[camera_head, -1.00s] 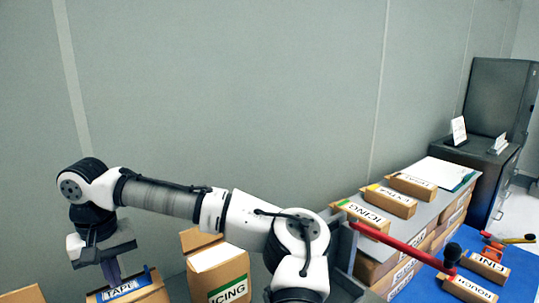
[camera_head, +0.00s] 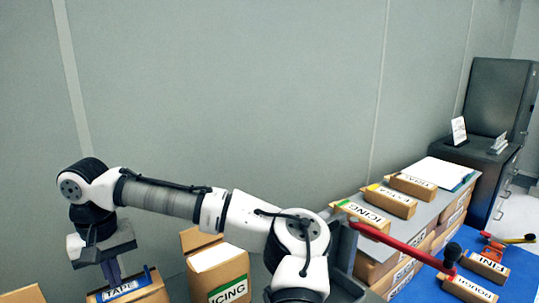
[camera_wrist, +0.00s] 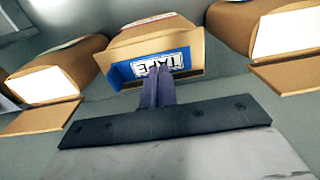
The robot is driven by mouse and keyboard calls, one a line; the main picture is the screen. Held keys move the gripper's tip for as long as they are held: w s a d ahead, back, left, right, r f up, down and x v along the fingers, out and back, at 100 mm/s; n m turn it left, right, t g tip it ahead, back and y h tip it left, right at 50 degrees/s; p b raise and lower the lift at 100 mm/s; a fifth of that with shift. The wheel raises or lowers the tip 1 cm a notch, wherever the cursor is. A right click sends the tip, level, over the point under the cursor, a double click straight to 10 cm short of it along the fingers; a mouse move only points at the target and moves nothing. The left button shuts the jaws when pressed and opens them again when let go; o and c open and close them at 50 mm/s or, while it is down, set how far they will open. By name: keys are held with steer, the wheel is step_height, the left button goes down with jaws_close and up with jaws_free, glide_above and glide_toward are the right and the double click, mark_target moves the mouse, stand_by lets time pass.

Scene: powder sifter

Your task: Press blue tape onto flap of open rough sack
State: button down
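A brown cardboard box with a blue inner face and a white TAPE label (camera_head: 120,291) stands at the lower left of the head view. It also shows in the wrist view (camera_wrist: 135,77). My gripper (camera_wrist: 159,72) points at this box, its two fingers side by side in front of the label; they look shut with nothing visible between them. Whether they touch the box is unclear. An open brown sack labelled ICING (camera_head: 228,287) stands right of the box, with a raised flap and white inside. In the wrist view, open sacks flank the box, one left (camera_wrist: 88,50) and one right (camera_wrist: 232,25). I cannot tell which is rough.
A grey shelf on the right holds several small labelled cartons (camera_head: 391,201) and a clipboard (camera_head: 437,172). A red bar (camera_head: 400,247) with a black knob crosses before it. A blue table (camera_head: 516,277) carries more cartons. The grey wall stands close behind.

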mark_target(119, 291)
steer(key=shift+f+b, duration=0.35)
steer(key=shift+f, duration=0.6)
stand_by(0.6)
step_height(119, 291, up, 8)
steer(key=p, duration=0.7)
stand_by(0.5)
